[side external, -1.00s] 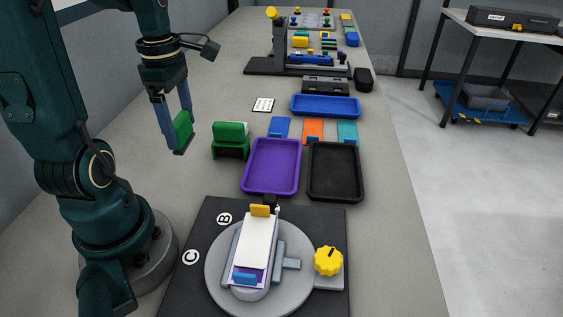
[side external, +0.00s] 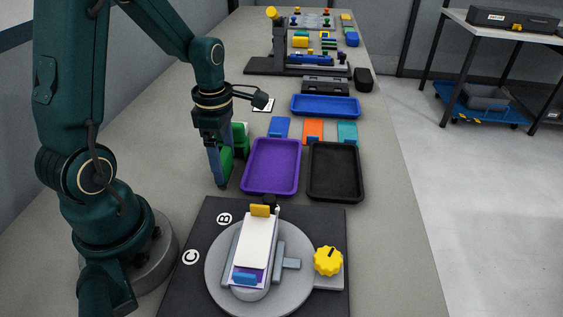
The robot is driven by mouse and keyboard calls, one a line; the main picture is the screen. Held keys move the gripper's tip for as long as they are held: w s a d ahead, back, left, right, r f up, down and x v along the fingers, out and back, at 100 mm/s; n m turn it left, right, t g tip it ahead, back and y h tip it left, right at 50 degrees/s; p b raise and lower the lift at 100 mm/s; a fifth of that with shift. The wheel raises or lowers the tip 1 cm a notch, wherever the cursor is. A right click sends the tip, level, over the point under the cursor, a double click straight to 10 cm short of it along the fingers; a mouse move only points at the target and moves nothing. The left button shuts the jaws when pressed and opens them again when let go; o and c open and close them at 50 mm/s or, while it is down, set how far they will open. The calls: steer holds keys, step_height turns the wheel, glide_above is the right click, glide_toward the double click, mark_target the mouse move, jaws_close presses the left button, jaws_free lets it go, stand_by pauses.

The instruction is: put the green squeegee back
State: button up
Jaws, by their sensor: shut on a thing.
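My gripper (side external: 225,158), with blue fingers, points down at the left of the purple tray. It is shut on the green squeegee (side external: 227,166), which shows as a green piece between the fingers. The green holder (side external: 242,149) stands on the table at the left of the purple tray, now mostly hidden behind my gripper. The squeegee and holder overlap in this view, so I cannot tell whether they touch or whether the squeegee is inside it.
The purple tray (side external: 247,185) is close at the right of my gripper, with a black tray (side external: 335,198) beyond. Blue (side external: 279,126), orange (side external: 313,129) and teal (side external: 347,131) pieces lie behind them. A turntable (side external: 222,268) with a yellow knob (side external: 328,261) is in front.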

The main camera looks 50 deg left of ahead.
mark_target(223, 155)
steer(key=o, duration=1.2)
steer(key=shift+f, duration=0.1)
step_height(223, 155, up, 12)
steer(key=s+d+m+t, duration=0.2)
steer(key=d+m, duration=0.1)
steer(key=m, duration=0.6)
steer(key=s+d+r+m+t, duration=0.1)
steer(key=d+m, duration=0.3)
steer(key=m, duration=0.5)
steer(key=s+d+m+t, duration=0.2)
steer(key=s+d+m, duration=0.1)
steer(key=m, duration=0.6)
steer(key=shift+s+d+r+t, duration=0.1)
steer(key=shift+d+r+t, duration=0.15)
steer(key=shift+d, duration=0.35)
